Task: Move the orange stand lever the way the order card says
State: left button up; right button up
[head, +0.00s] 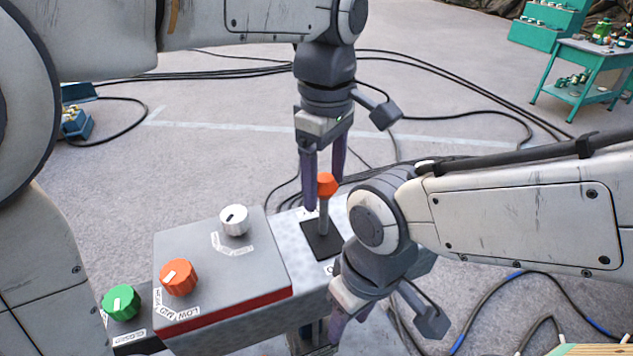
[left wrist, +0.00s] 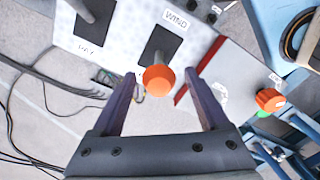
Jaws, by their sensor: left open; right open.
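The orange stand lever (head: 327,186) has an orange knob on a grey shaft and rises from a dark plate (head: 321,240) on the grey stand. My left gripper (head: 323,195) points down at the lever and is open. In the left wrist view the orange knob (left wrist: 158,80) lies between the two spread fingers (left wrist: 160,85), with a gap on each side. The label WIND (left wrist: 175,18) is beside the dark plate, and a label PAY (left wrist: 86,48) is further left. My right gripper (head: 337,322) is low beside the stand, its fingers partly hidden. I see no order card.
A grey control box (head: 225,262) with a red lower edge carries a white knob (head: 234,219) and an orange knob (head: 178,277). A green knob (head: 121,302) is at its left. Black cables (head: 430,65) lie on the floor. A teal table (head: 590,52) stands far right.

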aim_at(325, 198)
pick_arm(q)
jog(key=shift+f, duration=1.85)
grip_shut()
